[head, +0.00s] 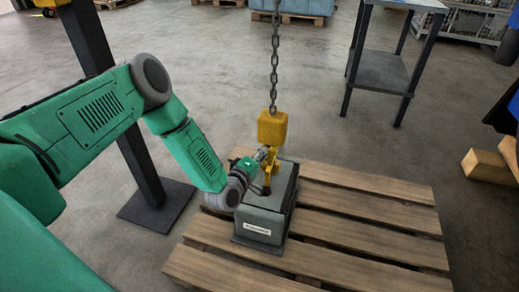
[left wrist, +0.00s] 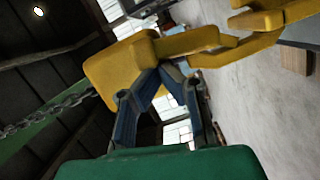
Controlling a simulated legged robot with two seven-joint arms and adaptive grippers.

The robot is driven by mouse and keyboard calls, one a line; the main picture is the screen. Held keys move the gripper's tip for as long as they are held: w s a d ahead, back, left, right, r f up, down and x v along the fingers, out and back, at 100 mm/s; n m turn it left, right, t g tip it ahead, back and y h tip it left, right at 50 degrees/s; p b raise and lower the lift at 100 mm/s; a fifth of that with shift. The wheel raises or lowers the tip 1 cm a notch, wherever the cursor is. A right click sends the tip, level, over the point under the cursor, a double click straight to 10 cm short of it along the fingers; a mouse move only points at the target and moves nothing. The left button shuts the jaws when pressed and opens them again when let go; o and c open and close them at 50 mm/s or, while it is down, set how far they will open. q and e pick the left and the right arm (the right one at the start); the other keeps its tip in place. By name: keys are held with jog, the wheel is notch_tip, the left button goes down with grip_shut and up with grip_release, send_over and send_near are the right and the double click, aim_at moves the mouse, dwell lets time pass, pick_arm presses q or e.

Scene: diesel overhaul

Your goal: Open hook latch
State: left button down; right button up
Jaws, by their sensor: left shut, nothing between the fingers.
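The yellow hook block (head: 272,128) hangs on a chain, with the yellow hook (head: 273,163) below it, over a dark grey box (head: 266,207). In the left wrist view the block (left wrist: 121,68) lies at the left and the hook (left wrist: 262,20) at the upper right, with a gap in its yellow outline. I cannot make out the latch for certain. My left gripper (head: 264,155) is at the hook's left side. In the left wrist view its dark fingers (left wrist: 172,70) are shut and empty, tips close to the yellow part under the block. I cannot tell whether they touch. My right gripper is out of view.
The box stands on a wooden pallet (head: 330,228). The chain (head: 275,55) runs straight up from the block. A dark post (head: 140,165) with a base plate stands left of the pallet. A grey table (head: 385,72) stands behind, at the right. Open floor lies between.

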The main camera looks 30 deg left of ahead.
pick_arm(q)
jog(key=m, duration=0.1)
jog(key=d+m+p, duration=0.1)
jog(key=d+m+g+p, duration=0.1)
jog(key=m, duration=0.1)
jog(key=shift+w+d+r+y, duration=0.2)
jog(key=shift+w+d+y, duration=0.05)
jog(key=shift+w+y, duration=0.05)
jog(key=m, duration=0.1)
jog(key=d+m+p, duration=0.1)
jog(key=shift+w+d+f+m+g+y, duration=0.2)
jog(key=shift+d+f+m+g+y, duration=0.1)
jog(key=shift+f, duration=0.05)
jog(key=shift+d+f, duration=0.15)
jog(key=shift+d, duration=0.05)
